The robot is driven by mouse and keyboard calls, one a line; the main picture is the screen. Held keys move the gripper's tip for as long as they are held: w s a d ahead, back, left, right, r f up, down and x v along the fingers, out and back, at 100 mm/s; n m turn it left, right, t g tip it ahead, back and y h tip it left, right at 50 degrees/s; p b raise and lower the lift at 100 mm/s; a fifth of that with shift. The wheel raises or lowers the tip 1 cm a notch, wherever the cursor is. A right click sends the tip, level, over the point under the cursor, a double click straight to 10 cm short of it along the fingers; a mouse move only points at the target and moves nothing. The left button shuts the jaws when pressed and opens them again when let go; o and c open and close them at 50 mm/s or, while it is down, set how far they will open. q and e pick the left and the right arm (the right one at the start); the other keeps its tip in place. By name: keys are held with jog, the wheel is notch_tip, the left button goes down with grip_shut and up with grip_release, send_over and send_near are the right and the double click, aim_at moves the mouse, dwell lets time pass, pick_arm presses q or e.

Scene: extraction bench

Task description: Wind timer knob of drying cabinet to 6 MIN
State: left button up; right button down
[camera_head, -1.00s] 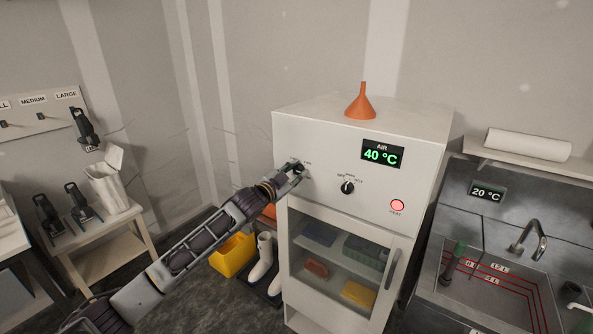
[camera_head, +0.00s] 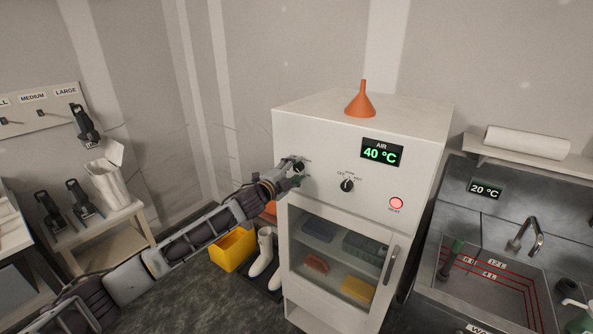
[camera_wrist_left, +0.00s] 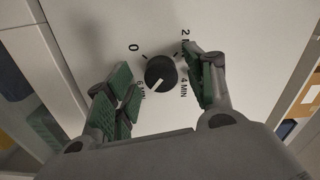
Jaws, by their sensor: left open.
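The drying cabinet (camera_head: 330,195) is a white box with a glass door, and its display reads 40 °C. Its timer knob (camera_wrist_left: 160,73) is round and black in the left wrist view, with marks 0, 2, 4 MIN and 6 MIN around it. In the head view my left gripper (camera_head: 292,170) hides most of the timer knob. My right gripper is not in view.
A second black knob (camera_head: 347,185) and a red lit button (camera_head: 396,203) are right of the timer on the panel. An orange funnel (camera_head: 360,100) stands on top. A yellow bin (camera_head: 233,249) and white boots (camera_head: 262,252) are on the floor beside the cabinet.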

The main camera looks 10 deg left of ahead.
pick_arm(q)
jog(key=shift+s, duration=0.15)
jog(key=v, duration=0.7)
jog(key=shift+s+a, duration=0.2)
jog(key=shift+s, duration=0.15)
jog(key=shift+r, duration=0.1)
dwell(0.4)
